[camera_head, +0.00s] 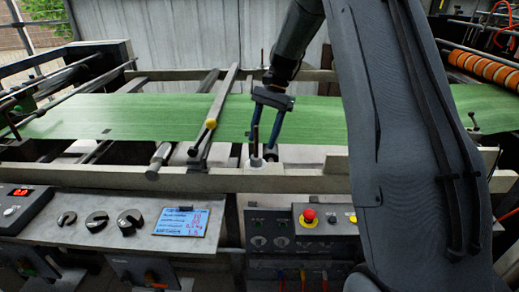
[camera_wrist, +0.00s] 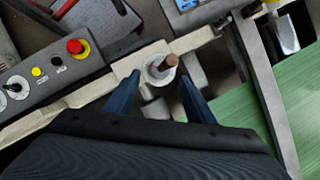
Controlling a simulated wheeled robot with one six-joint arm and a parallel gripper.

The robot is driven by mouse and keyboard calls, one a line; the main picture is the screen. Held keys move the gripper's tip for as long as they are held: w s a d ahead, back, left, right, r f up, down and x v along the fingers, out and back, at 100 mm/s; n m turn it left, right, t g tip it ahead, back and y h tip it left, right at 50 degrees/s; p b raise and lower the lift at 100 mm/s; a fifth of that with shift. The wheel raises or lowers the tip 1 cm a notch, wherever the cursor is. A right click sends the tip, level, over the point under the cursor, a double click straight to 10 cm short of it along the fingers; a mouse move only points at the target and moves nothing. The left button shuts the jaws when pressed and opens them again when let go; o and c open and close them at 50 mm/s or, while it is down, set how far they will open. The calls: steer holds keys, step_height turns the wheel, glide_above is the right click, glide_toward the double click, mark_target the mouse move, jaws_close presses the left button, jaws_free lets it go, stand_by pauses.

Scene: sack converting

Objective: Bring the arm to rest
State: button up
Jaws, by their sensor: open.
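My gripper (camera_head: 262,140) hangs over the front rail of the machine, with its two blue fingers pointing down. It is open. In the wrist view, my gripper (camera_wrist: 160,80) has a gap between its fingers, and a brown-topped peg (camera_wrist: 163,65) in a white round collar (camera_wrist: 158,78) shows in that gap. In the head view the dark peg (camera_head: 256,146) stands upright beside the fingers, its collar on the rail. I cannot tell whether the fingers touch the peg. My arm reaches across the right of the head view and hides part of the machine.
A green sheet (camera_head: 170,114) runs across the machine behind the rail (camera_head: 310,178). In front is a control panel with a red emergency button (camera_head: 309,216). Orange-banded rollers (camera_head: 484,66) are at the right.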

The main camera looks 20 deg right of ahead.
steer(key=shift+v, duration=1.1)
